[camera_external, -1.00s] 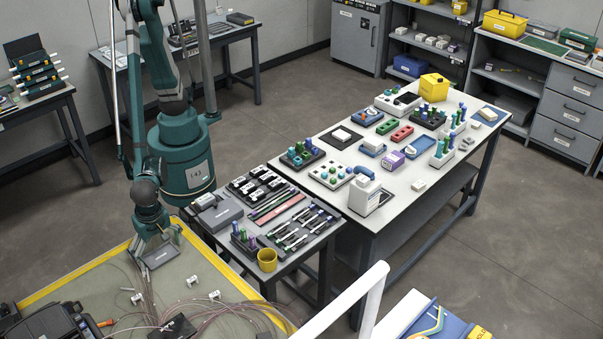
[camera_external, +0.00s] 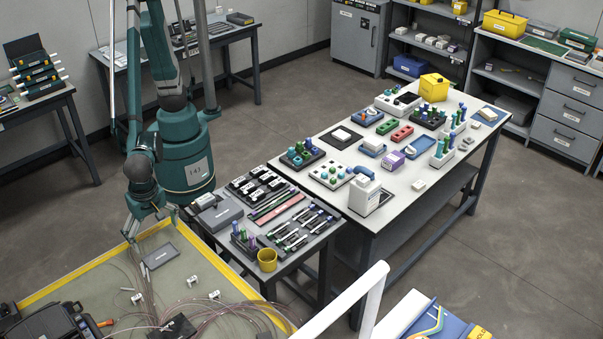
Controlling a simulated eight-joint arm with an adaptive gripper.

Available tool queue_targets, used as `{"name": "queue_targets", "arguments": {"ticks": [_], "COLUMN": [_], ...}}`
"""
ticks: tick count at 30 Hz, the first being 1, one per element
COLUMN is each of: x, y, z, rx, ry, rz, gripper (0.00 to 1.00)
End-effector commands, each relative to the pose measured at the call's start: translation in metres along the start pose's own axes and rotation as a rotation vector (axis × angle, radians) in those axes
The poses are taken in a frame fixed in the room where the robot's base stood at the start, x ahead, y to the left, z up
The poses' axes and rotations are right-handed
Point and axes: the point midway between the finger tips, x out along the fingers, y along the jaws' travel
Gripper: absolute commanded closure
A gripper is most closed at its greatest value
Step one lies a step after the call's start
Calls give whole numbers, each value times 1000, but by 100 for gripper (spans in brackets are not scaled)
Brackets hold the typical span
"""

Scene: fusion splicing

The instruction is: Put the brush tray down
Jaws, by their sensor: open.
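A small dark grey tray with a pale label (camera_external: 160,256), which looks like the brush tray, lies flat on the grey-green mat with the yellow border (camera_external: 201,263). It is near the mat's far corner, and its label is too small to read. My gripper (camera_external: 152,226) is open and empty, above and slightly left of the tray. Its fingers are spread and appear clear of the tray.
Thin looped fibres (camera_external: 150,291) and several small white labelled blocks (camera_external: 192,281) lie nearby on the mat. A black device (camera_external: 50,327) stands at the front left. A dark bench with holders, tools and a yellow cup (camera_external: 267,259) borders the mat's right side.

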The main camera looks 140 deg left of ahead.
Motion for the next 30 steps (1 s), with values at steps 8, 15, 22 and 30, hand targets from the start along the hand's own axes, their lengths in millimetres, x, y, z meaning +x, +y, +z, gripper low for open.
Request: {"name": "queue_targets", "arguments": {"ticks": [8, 15, 22, 30], "x": [-21, -22, -22, -22], "y": [0, 0, 0, 0], "z": [0, 0, 0, 0], "rx": [0, 0, 0, 0], "ry": [0, 0, 0, 0], "rz": [0, 0, 0, 0], "gripper": [10, 10, 10, 10]}}
